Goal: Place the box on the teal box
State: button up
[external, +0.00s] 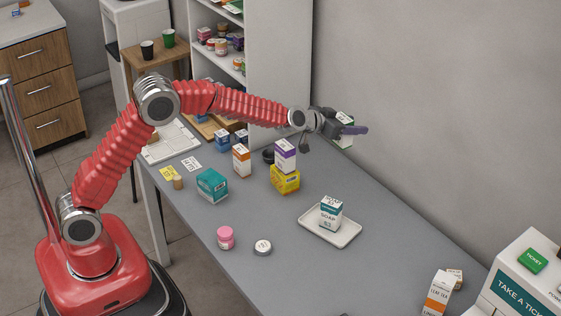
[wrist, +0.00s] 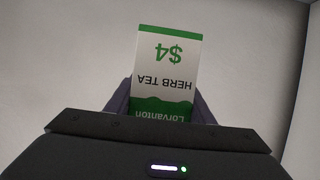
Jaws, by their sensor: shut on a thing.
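My gripper (external: 350,131) is shut on a white and green box (external: 344,142) and holds it above the far side of the counter, near the wall. In the wrist view the held box (wrist: 165,75) reads "HERB TEA" and "$4", upside down in the picture, between the two fingers (wrist: 160,100). The teal box (external: 212,187) sits on the counter at the left, well apart from the gripper. Its top looks bare. The lower end of the held box is partly hidden by the gripper.
A purple and white box (external: 285,155) stands on a yellow box (external: 285,179), with an orange and white box (external: 241,160) nearby. A soap box (external: 330,213) stands on a white tray (external: 312,228). A pink jar (external: 225,237) and a round tin (external: 263,247) stand at the front.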

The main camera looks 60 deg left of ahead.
jog(key=s+a+r+n+g+y, duration=0.1)
jog(key=s+a+r+n+y, duration=0.5)
jog(key=s+a, duration=0.5)
jog(key=s+a+f+n+g+y, duration=0.2)
jog(key=s+a, duration=0.2)
jog(key=s, duration=0.5)
jog(key=s+a+f+n+g+y, duration=0.2)
jog(key=s+a, duration=0.3)
jog(key=s, duration=0.4)
jog(key=s+a+f+n+g+y, duration=0.3)
jog(key=s+a+n, duration=0.1)
jog(key=s, duration=0.5)
jog(key=shift+a, duration=0.55)
jog(key=shift+f, duration=0.1)
send_over(210, 170)
jog(key=shift+a+f, duration=0.1)
jog(key=shift+f, duration=2.75)
jog(key=shift+f, duration=2.1)
